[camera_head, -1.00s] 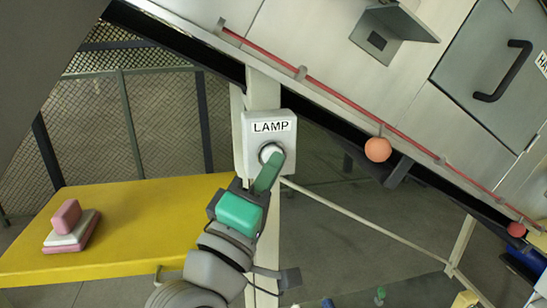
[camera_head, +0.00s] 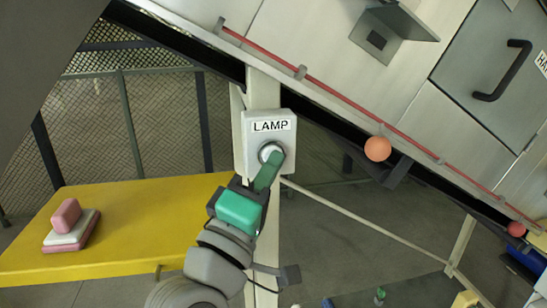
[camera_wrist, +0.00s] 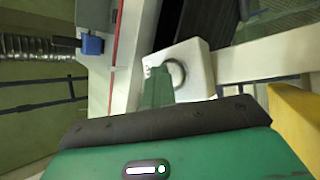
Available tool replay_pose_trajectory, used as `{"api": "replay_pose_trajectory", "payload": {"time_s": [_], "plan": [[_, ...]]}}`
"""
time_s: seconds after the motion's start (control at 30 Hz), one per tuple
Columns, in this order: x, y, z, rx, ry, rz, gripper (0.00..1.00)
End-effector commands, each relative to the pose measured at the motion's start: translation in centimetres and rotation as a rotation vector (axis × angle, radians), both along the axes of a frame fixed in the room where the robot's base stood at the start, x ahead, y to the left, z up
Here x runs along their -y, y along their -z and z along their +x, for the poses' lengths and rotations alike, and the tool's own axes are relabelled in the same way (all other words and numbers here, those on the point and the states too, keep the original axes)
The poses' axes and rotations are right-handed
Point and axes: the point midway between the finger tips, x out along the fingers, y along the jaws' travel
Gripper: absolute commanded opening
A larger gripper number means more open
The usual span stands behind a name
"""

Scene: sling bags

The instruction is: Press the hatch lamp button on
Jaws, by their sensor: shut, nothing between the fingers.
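A pale lamp box (camera_head: 284,155) labelled LAMP is fixed to a cream post. A round button (camera_head: 266,150) in a dark ring sits on its face. My gripper (camera_head: 272,160) is shut and empty, with its green fingers pointing at the button. The fingertips overlap the button and hide much of it, so I cannot tell whether they touch it. In the wrist view the lamp box (camera_wrist: 197,62) and part of the ring show behind the green fingers (camera_wrist: 158,85).
A yellow table (camera_head: 130,222) at left bears a pink and white stack (camera_head: 70,226). A slanted metal chute with a red cord (camera_head: 340,93) and an orange ball (camera_head: 377,148) passes above right. A grey hatch door (camera_head: 500,70) with a black handle is at upper right.

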Motion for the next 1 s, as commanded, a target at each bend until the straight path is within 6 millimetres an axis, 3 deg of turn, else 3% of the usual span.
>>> {"api": "replay_pose_trajectory", "payload": {"time_s": [0.5, 0.87, 0.93, 1.0], "plan": [[1.2, 0.0, -5.3, -0.003, -0.001, 0.0, 0.0], [1.4, 0.1, -5.8, -0.001, -0.001, -0.001, 0.0], [1.9, -1.0, -6.6, 0.042, -0.077, 0.098, 0.0], [2.5, -2.9, -8.2, 0.131, -0.246, 0.302, 0.0]]}}
